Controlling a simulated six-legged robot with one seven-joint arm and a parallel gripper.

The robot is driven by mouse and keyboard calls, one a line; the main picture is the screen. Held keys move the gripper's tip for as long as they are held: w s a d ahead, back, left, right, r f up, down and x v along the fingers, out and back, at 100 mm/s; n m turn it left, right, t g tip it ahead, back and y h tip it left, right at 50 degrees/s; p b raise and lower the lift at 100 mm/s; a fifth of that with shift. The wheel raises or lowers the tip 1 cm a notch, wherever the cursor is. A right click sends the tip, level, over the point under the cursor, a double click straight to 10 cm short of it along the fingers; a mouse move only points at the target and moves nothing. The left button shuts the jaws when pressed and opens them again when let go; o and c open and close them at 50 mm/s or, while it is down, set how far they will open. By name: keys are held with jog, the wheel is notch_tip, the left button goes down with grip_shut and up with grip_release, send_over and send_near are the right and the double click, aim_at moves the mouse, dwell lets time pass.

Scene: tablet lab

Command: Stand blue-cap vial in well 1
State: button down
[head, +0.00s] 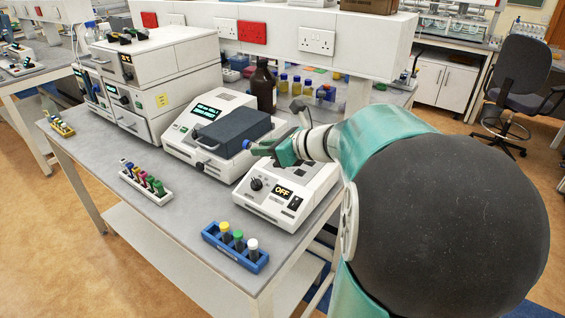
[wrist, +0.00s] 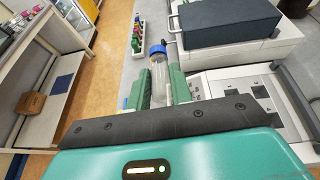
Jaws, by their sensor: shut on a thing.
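The blue-cap vial is a clear tube with a blue cap (wrist: 158,48); its glass body (wrist: 159,76) stands between the two green fingers in the wrist view. My gripper (wrist: 160,84) is shut on this vial. In the head view the blue cap (head: 246,144) shows just left of my green gripper (head: 263,149), above the bench between two white instruments. The vial's lower end is hidden. A blue rack (head: 258,265) at the bench's front holds vials with yellow, green and white caps.
A white instrument with a dark lid (head: 233,130) stands behind my gripper. A white unit reading OFF (head: 264,209) stands below it. A white rack (head: 163,199) holds several capped vials. A brown bottle (head: 263,86) stands behind. Bench between the racks is bare.

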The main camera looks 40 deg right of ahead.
jog(key=shift+w+f, duration=0.15)
jog(key=shift+w, duration=0.05)
jog(key=shift+s, duration=0.3)
jog(key=w+d+f, duration=0.2)
jog(key=d, duration=0.1)
jog(key=w+d+f, duration=0.3)
jog(key=d, duration=0.1)
jog(key=w+d+f, duration=0.3)
jog(key=shift+d+f, duration=0.2)
jog(key=shift+f, duration=0.05)
jog(key=f, duration=0.2)
jog(key=d+f, duration=0.1)
jog(key=shift+w+f, duration=0.35)
jog(key=shift+w, duration=0.05)
jog(key=shift+f, duration=0.15)
jog(key=shift+f, duration=0.15)
jog(key=c, duration=1.3)
grip_release()
jog(key=shift+f, duration=0.1)
jog(key=shift+o, duration=0.2)
